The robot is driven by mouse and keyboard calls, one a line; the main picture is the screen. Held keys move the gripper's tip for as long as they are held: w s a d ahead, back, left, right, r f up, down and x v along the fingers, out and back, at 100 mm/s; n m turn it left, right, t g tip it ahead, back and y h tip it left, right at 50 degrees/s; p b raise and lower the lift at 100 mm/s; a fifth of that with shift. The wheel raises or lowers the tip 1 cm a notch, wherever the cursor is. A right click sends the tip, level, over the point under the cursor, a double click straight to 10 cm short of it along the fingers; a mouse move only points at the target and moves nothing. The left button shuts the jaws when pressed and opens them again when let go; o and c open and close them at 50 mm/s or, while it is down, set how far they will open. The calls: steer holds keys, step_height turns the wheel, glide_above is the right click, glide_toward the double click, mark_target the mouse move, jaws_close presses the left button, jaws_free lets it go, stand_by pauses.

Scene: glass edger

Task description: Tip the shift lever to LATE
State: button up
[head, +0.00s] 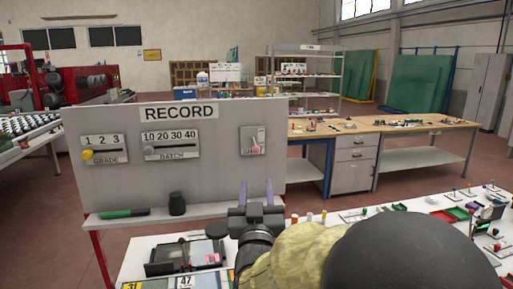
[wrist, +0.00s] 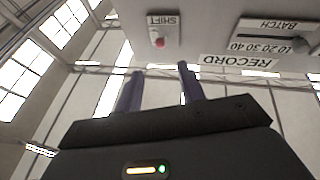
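The shift lever (head: 256,149) has a pinkish-red knob and sits on a small plate (head: 247,133) at the right of the grey RECORD board. In the wrist view, which is upside down, the red knob (wrist: 160,43) shows on the plate labelled SHIFT (wrist: 163,20). The EARLY or LATE markings are too small to read, and I cannot tell which way the lever leans. My gripper (head: 256,188) is open and empty, its two purple fingers pointing up in front of and below the lever. In the wrist view the fingers (wrist: 160,78) stand apart from the knob.
On the board, left of the lever, are the GRADE slider with a yellow knob (head: 88,155) and the BATCH slider (head: 171,151). A ledge (head: 150,218) below holds a green marker (head: 124,213) and a dark pot (head: 177,204). Free air lies between gripper and board.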

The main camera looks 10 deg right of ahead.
mark_target(256, 152)
steer(key=p+x, duration=0.4)
steer(key=x, duration=1)
steer(key=shift+r, duration=0.1)
jaws_close()
